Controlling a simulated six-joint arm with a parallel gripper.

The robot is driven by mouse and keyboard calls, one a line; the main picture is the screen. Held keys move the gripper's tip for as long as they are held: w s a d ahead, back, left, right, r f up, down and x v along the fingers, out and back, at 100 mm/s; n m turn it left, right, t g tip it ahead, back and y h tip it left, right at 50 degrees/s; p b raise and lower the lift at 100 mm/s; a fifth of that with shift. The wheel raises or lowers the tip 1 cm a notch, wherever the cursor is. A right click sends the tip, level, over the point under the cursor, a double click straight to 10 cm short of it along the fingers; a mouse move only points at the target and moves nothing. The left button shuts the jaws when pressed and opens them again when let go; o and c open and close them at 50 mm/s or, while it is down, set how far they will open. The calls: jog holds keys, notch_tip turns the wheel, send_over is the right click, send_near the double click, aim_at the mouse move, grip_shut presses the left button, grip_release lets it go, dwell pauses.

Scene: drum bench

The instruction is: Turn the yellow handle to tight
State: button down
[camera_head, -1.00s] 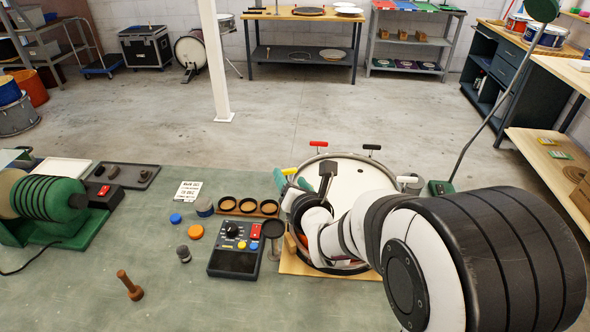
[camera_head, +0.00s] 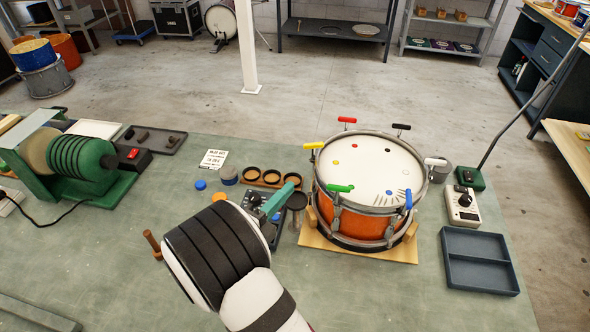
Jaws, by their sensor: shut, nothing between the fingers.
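The yellow handle (camera_head: 314,145) is a small T-shaped key on the left rim of an orange drum (camera_head: 350,212) with a white head. Its bar lies roughly level across the picture. A yellow dot marks the head near it. My gripper (camera_head: 291,184), with teal fingers, is left of the drum and nearer the camera than the yellow handle, apart from it. It is shut and empty. My arm hides part of the control box (camera_head: 262,212) behind it.
Red (camera_head: 347,120), black (camera_head: 401,127), white (camera_head: 435,161), blue (camera_head: 408,200) and green (camera_head: 340,188) handles ring the drum. A dark cup on a stand (camera_head: 297,201) is close to my gripper.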

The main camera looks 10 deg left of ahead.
aim_at(304, 148)
jog(key=a+x, duration=0.1)
jog(key=x, duration=0.7)
jog(key=w+a+x, duration=0.1)
jog(key=x, duration=0.2)
jog(key=shift+w+a, duration=0.2)
jog(key=shift+w, duration=0.25)
jog(key=shift+w+a+m+g+h, duration=0.1)
jog(key=shift+a+m+g+h, duration=0.15)
jog(key=shift+m+g+h, duration=0.5)
jog(key=shift+w+a+m+g+h, duration=0.1)
jog(key=shift+a+m+g+h, duration=0.35)
jog(key=shift+h, duration=0.6)
jog(key=shift+d+m, duration=0.1)
jog(key=shift+m, duration=0.2)
jog(key=shift+w+a, duration=0.65)
jog(key=shift+w, duration=0.8)
jog(key=shift+w+a, duration=0.3)
jog(key=shift+w, duration=0.75)
